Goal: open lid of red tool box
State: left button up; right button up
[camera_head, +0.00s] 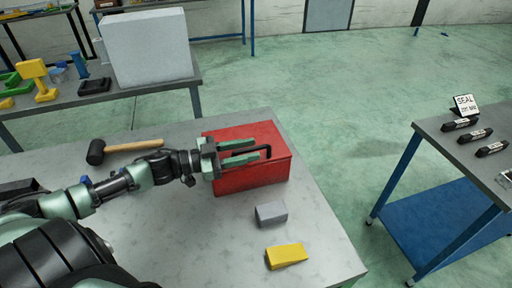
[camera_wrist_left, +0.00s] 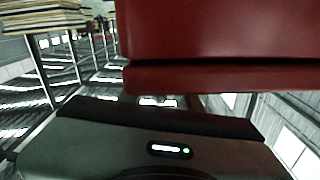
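The red tool box (camera_head: 252,179) stands on the grey worktable, and its lid (camera_head: 270,133) looks shut. A black handle (camera_head: 268,151) sits on the lid. My left gripper (camera_head: 239,152) is over the lid beside the handle, with its two green fingers apart. I cannot tell whether the fingers touch the lid or the handle. In the left wrist view the red box (camera_wrist_left: 220,35) fills the upper part, with a dark line across its lower portion. The fingertips are not clear there. My right gripper is not in view.
A black mallet (camera_head: 97,152) with a wooden handle lies left of the box. A grey block (camera_head: 271,213) and a yellow block (camera_head: 287,256) lie in front of it. A second bench (camera_head: 180,77) stands behind. A blue-legged table (camera_head: 440,140) stands at the right.

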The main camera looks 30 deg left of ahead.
pick_arm(q)
jog(key=shift+x, duration=1.35)
grip_shut()
jog(key=shift+r, duration=0.1)
dwell(0.4)
